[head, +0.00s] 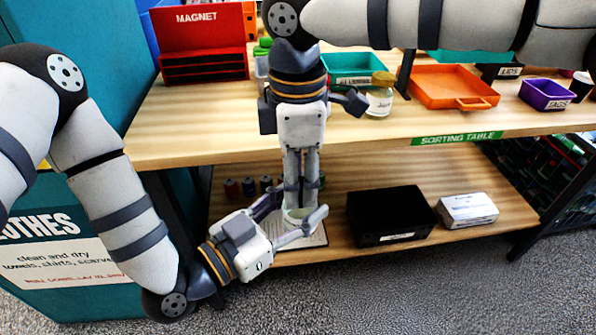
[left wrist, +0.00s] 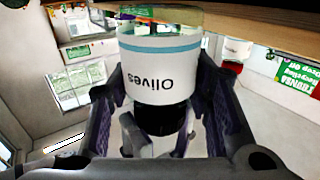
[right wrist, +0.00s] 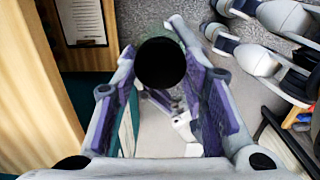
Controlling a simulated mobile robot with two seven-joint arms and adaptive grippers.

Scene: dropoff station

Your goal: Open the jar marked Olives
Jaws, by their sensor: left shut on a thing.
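The jar marked Olives (left wrist: 165,75) has a white label with a blue band and a black lid (left wrist: 165,118). It appears upside down in the left wrist view. In the head view the pale jar (head: 299,214) is in front of the lower shelf. My left gripper (head: 296,211) is shut on its sides. My right gripper (head: 301,188) points down from above. In the right wrist view the lid (right wrist: 161,65) shows between its spread fingers, which look open and apart from it. In the head view the right fingers hide the lid.
Another jar with a yellowish lid (head: 380,95) stands on the sorting table (head: 200,130), near an orange tray (head: 450,88) and a purple bin (head: 546,95). A black box (head: 390,215) and a white box (head: 467,210) lie on the lower shelf.

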